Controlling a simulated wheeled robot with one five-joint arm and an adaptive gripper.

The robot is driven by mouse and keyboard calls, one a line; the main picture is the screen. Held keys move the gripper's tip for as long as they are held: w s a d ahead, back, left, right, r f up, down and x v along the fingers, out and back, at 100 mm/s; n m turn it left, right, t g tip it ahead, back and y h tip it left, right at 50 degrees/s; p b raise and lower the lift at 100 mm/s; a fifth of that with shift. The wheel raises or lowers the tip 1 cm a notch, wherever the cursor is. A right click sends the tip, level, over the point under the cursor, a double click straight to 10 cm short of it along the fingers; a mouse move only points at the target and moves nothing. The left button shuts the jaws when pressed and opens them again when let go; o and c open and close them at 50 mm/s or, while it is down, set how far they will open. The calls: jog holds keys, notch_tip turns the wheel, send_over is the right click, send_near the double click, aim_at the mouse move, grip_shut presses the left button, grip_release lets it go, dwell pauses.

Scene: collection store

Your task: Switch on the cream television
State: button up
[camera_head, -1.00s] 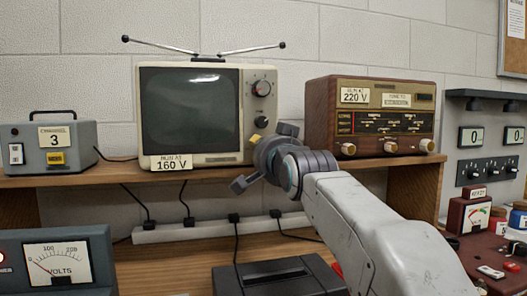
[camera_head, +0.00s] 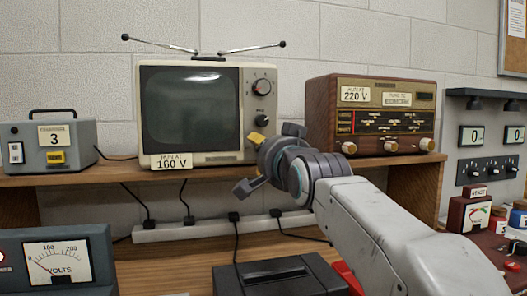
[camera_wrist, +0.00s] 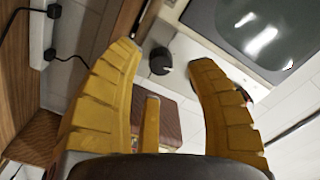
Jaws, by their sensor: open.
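The cream television (camera_head: 200,161) stands on the wooden shelf with a dark, blank screen. Its right-hand panel has a large upper dial (camera_head: 262,87) and a smaller dark knob (camera_head: 262,117) below it. My gripper (camera_head: 257,146) is in front of the panel's lower right, its yellow fingertip just below the small knob; the other finger is mostly hidden. In the wrist view my open gripper (camera_wrist: 165,58) has the small dark knob (camera_wrist: 160,62) between and beyond its fingertips, with no contact visible. The right finger partly covers another dark part, perhaps the upper dial.
A wooden radio (camera_head: 318,120) stands on the shelf close to the right of my gripper. A grey box marked 3 (camera_head: 85,135) is at left. A power strip (camera_head: 175,234) with several plugs runs below the shelf. A voltmeter (camera_head: 55,265) stands at lower left.

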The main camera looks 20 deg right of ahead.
jog(key=s, duration=0.8)
jog(key=shift+s, duration=0.4)
jog(key=shift+p, duration=0.35)
